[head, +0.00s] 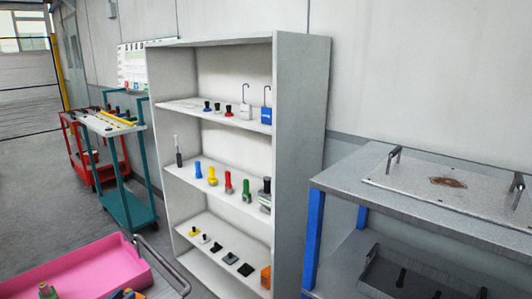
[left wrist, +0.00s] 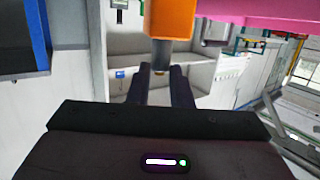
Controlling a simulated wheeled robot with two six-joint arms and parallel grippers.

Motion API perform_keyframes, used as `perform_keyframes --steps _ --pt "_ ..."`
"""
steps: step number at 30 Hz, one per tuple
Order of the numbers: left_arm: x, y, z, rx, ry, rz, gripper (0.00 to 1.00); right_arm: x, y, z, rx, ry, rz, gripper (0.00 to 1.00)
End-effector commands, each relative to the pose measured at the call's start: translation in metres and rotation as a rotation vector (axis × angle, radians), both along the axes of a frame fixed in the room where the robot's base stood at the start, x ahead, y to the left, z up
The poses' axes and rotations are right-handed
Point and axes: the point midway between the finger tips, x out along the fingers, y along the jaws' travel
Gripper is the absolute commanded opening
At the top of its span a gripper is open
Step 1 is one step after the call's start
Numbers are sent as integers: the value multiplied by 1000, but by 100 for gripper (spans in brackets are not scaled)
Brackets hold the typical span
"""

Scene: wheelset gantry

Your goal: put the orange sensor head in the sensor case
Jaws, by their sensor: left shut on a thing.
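The orange sensor head (left wrist: 172,18) is at the top of the left wrist view, a blocky orange piece with a narrow dark stem (left wrist: 160,52) below it. My left gripper (left wrist: 161,74) is shut on that stem, with a dark finger on either side. The gripper does not show clearly in the head view. I cannot make out a sensor case for certain in either view. My right gripper is not in view.
A grey shelf unit (head: 302,150) holds several small tools. An orange block (head: 266,277) sits on its bottom shelf. A pink tray (head: 85,272) is at lower left, a metal workbench (head: 340,182) at right, and teal and red carts (head: 128,205) at left.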

Motion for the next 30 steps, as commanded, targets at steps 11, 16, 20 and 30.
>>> perform_keyframes --steps 11,16,20,30 --pt "-2 -42 -15 -12 -1 53 0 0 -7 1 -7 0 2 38" --pt "-3 -63 -18 -11 0 78 0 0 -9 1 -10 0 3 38" --pt "-3 -80 -19 -10 0 96 0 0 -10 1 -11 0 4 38" --pt "-3 -111 -17 -4 1 128 0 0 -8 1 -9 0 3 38"
